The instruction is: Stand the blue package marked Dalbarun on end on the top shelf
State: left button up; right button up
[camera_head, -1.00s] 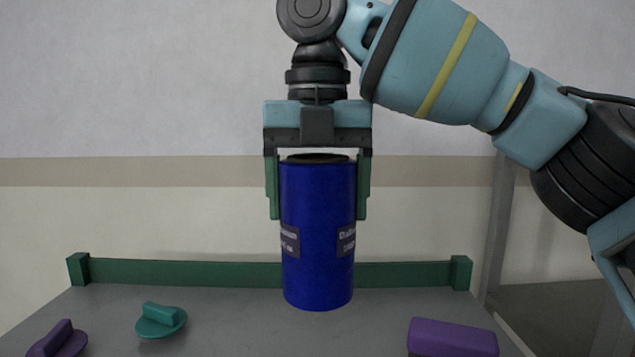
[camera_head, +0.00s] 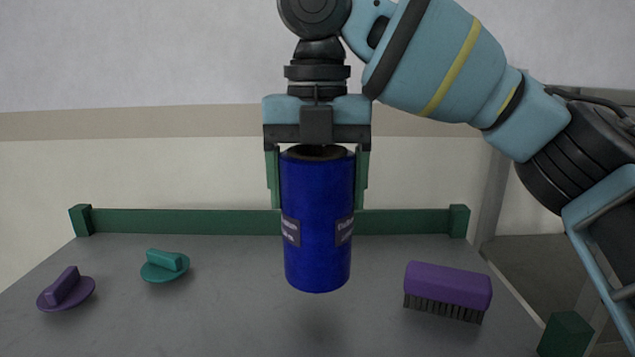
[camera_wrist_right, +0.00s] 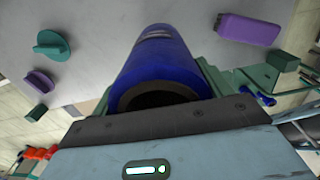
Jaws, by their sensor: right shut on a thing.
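The blue package (camera_head: 317,220) is an upright blue cylinder with a dark top and small dark labels, whose lettering is too small to read surely. My right gripper (camera_head: 317,190) points down and is shut on its upper part, one green finger on each side. The package hangs above the grey shelf top (camera_head: 230,300), with a faint shadow below it. In the right wrist view the package (camera_wrist_right: 158,58) extends away from the gripper, its dark round end nearest. My left gripper is not in view.
A purple brush (camera_head: 447,287) lies at right on the shelf. A teal knob-like piece (camera_head: 165,265) and a purple one (camera_head: 66,290) lie at left. A green rail (camera_head: 190,221) runs along the back edge. The middle is clear.

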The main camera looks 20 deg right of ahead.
dwell(0.6)
jog(key=shift+w+f, duration=0.1)
jog(key=shift+f, duration=2.3)
jog(key=o, duration=1.2)
jog(key=shift+c, duration=0.2)
notch_tip(320, 180, up, 8)
jog(key=shift+f, duration=0.1)
